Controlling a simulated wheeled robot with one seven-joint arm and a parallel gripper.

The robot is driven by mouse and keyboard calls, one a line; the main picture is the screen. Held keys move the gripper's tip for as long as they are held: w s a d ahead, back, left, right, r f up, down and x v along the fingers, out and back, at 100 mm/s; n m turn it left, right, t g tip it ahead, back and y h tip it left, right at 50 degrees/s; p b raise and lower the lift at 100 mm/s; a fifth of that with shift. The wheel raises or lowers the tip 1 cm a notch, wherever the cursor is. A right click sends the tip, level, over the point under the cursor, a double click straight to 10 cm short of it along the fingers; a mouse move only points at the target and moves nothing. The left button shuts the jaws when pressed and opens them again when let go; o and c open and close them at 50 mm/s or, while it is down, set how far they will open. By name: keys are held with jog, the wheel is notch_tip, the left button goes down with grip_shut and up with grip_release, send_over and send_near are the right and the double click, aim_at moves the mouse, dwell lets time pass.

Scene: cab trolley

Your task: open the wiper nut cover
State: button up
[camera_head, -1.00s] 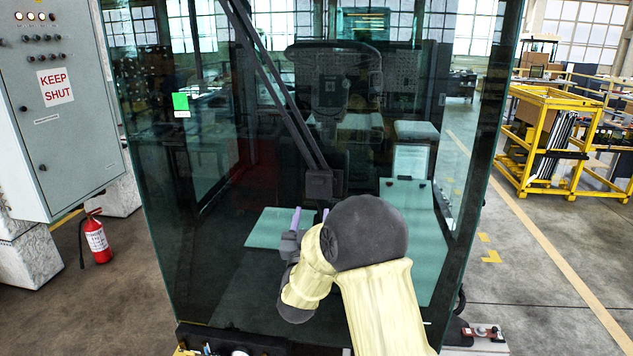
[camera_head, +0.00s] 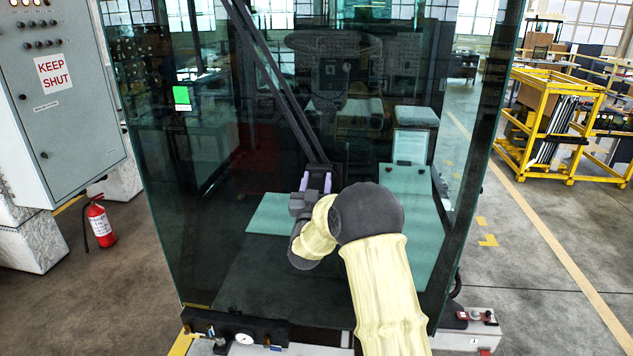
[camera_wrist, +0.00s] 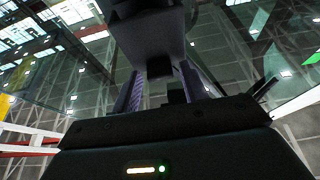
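The wiper nut cover is a dark, boxy cap (camera_head: 318,169) at the foot of the wiper arm (camera_head: 275,85), outside the cab's front glass. In the wrist view the dark housing (camera_wrist: 148,38) fills the upper middle, with a small dark block (camera_wrist: 159,67) at its lower edge. My gripper (camera_head: 316,177) is at the cover, its purple fingers apart. In the wrist view my gripper (camera_wrist: 160,72) has one finger on each side of the small block, with gaps showing. I cannot tell whether the fingers touch the cover. The cover looks closed, but its hinge is hidden.
The tall cab glass (camera_head: 220,255) stands directly behind the wiper. A grey cabinet (camera_head: 65,95) and a red fire extinguisher (camera_head: 100,222) are at the left. A yellow rack (camera_head: 550,125) stands at the right. The floor right of the cab is mostly clear.

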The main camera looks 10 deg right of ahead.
grip_shut()
jog(key=shift+f+b, duration=0.2)
jog(key=shift+b, duration=0.45)
